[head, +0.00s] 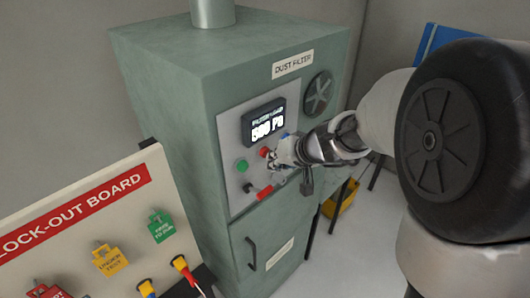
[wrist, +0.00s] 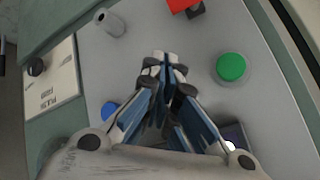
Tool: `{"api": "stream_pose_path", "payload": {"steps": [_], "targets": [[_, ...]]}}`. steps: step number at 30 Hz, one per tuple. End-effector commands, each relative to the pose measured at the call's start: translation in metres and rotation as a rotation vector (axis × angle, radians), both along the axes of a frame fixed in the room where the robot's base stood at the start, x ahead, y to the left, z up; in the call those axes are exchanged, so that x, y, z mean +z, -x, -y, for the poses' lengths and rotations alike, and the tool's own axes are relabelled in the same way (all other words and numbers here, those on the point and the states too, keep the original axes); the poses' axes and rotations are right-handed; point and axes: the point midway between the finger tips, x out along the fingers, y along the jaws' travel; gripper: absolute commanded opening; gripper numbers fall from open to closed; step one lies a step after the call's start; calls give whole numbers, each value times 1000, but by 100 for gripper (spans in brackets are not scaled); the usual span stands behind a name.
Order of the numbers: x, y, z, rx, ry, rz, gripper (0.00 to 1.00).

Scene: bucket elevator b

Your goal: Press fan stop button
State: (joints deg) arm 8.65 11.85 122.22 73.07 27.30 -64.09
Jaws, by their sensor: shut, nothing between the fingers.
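On the grey control panel (head: 228,128) of the green dust filter cabinet, a red button (head: 264,152) sits under the lit display, right of a green button (head: 242,165). My gripper (head: 275,162) is shut and empty, in front of the panel just right of and below the red button. Whether it touches the panel is unclear. In the wrist view my gripper's closed fingers (wrist: 165,62) point at the panel between the green button (wrist: 231,67) and a blue button (wrist: 108,112). The red button does not show there; the fingers may hide it.
The display (head: 264,122) reads about 500 Pa. A red-handled switch (head: 264,192) is below the buttons. A grey peg (wrist: 110,22) sticks out of the panel. A lock-out board (head: 100,210) with tags stands at left. A yellow bin (head: 340,198) is on the floor behind.

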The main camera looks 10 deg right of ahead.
Motion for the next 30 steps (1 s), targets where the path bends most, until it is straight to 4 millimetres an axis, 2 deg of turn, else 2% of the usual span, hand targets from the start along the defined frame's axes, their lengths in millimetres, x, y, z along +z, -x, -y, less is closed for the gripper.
{"api": "stream_pose_path", "payload": {"steps": [30], "targets": [[0,-6,-4,-1,0,2,0]]}}
